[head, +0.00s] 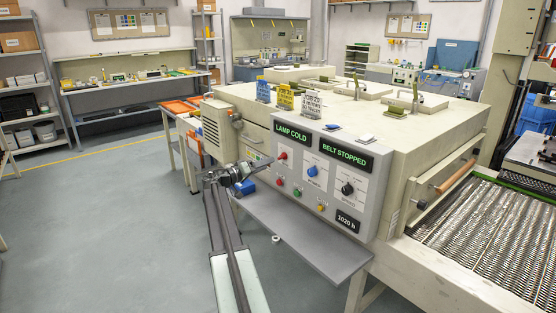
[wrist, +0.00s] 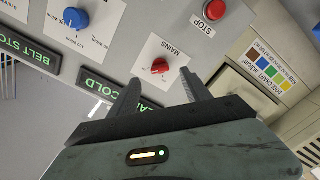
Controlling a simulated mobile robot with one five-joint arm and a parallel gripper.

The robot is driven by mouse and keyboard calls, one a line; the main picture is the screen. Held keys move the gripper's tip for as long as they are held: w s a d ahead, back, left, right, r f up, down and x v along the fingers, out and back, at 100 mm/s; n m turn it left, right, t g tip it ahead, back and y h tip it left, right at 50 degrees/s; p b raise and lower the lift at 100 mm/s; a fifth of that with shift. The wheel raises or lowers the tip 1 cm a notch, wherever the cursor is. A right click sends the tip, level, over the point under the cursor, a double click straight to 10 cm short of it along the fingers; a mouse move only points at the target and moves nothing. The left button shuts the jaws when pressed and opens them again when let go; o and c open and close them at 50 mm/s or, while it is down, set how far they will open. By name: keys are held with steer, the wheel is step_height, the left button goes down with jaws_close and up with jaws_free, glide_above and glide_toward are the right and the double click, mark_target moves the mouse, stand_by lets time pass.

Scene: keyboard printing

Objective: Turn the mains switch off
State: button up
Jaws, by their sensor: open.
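The mains switch (wrist: 160,67) is a small red rotary knob on a white plate labelled MAINS in the wrist view. It also shows in the head view (head: 283,155) at the upper left of the grey control panel (head: 303,203). My gripper (wrist: 160,77) is open and empty, its two dark fingers pointing toward the panel. In the wrist view the knob appears between and just beyond the fingertips; contact is not evident. In the head view my gripper (head: 252,168) is left of the panel. The displays read LAMP COLD (head: 291,129) and BELT STOPPED (head: 344,152).
A blue knob (head: 311,171) and a black knob (head: 347,188) are right of the switch. A red STOP button (wrist: 214,10) is near it in the wrist view. A grey shelf (head: 300,240) juts out below the panel. Open floor (head: 110,220) lies left.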

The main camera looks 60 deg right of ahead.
mark_target(282, 157)
steer(key=x, duration=0.7)
steer(key=shift+d, duration=0.35)
steer(key=shift+s, duration=0.1)
steer(key=shift+c, duration=0.3)
jaws_close()
